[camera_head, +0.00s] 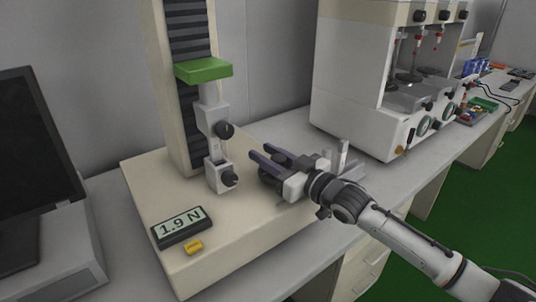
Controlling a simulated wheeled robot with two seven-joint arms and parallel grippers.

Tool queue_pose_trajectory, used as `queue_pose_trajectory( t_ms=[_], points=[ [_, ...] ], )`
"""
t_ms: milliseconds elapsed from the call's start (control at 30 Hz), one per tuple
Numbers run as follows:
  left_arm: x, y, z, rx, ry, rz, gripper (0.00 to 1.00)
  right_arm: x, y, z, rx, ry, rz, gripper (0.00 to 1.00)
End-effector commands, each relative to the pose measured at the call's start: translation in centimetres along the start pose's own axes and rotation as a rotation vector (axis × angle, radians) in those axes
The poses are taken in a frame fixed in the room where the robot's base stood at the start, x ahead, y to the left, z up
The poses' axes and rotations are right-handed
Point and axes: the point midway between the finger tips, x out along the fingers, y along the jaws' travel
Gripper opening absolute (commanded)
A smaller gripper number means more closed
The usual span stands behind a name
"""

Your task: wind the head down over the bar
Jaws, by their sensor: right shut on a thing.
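The head is a green block (204,69) on the tall column, with a grey upper clamp (213,120) and its dark knob below it. A lower clamp (219,176) with another dark knob stands on the cream base, close under the upper one. I cannot make out the bar clearly between the clamps. My right gripper (262,153) is at the right side of the base, shut on a dark round handwheel (268,178), which its fingers and body partly hide. My left gripper is not in view.
A display (181,226) on the base reads 1.9 N, with a yellow button (194,247) in front. A dark monitor (38,150) stands at the left. A large white machine (355,85) stands behind my right arm. Bench surface is bare right of the base.

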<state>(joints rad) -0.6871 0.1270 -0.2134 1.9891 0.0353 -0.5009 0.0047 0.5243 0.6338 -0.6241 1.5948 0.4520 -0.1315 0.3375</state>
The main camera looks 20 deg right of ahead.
Motion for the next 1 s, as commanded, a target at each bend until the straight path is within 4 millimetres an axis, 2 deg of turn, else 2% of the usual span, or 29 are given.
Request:
queue_pose_trajectory(
  t_ms=[33,167,633,667,767,1000],
  points=[
    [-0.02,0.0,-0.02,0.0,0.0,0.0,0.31,0.19,-0.6,-0.41,-0.011,0.008,-0.03,0.07],
    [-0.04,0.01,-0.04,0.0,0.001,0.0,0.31,0.22,-0.89,-0.41,-0.008,0.008,-0.076,0.07],
    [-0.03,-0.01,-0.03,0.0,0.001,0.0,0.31,-0.13,-0.59,-0.16,0.005,0.005,-0.101,0.07],
    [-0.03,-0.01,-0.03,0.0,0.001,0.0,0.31,-0.13,-0.59,-0.15,0.005,0.005,-0.1,0.31],
    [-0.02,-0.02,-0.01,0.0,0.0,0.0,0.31,-0.14,-0.52,-0.13,0.005,0.004,-0.099,0.48],
    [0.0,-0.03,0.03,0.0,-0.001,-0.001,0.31,-0.17,-0.32,-0.04,0.003,0.002,-0.096,0.48]
  ],
)
